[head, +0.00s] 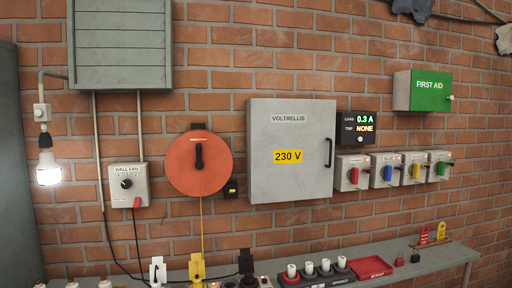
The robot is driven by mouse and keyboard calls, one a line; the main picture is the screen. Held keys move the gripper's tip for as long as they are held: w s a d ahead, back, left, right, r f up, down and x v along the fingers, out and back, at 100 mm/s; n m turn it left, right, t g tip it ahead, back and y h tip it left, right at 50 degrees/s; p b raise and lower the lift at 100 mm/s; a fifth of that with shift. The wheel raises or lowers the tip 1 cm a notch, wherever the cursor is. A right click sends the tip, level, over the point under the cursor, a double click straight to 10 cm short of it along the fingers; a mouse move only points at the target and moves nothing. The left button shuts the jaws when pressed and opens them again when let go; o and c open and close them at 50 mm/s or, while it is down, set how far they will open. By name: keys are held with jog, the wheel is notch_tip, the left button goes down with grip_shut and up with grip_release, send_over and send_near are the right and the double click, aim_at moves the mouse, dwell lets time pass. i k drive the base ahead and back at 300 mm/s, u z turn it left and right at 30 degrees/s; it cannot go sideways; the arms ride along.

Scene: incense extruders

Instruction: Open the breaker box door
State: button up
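The breaker box (257,172) is a grey metal cabinet on the brick wall, near the middle of the head view. Its door (305,122) is shut and faces me, with a "VOLTRELLIS" label at the top and a yellow "230 V" sticker. A dark vertical handle (329,152) sits near the door's right edge. What is inside the box is hidden. My gripper is not in view.
A display (358,128) reading 0.3 A and several coloured switch boxes (353,172) are close to the right. A green first aid box (423,91) hangs at upper right. An orange reel (199,163) is at left. A cluttered shelf (440,259) runs below.

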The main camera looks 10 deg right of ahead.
aim_at(292, 141)
jog(key=k, duration=0.6)
jog(key=z, duration=0.5)
jog(key=i, duration=0.8)
jog(key=z, duration=0.5)
jog(key=i, duration=1.2)
jog(key=u, duration=0.6)
jog(key=i, duration=0.45)
jog(key=u, duration=0.35)
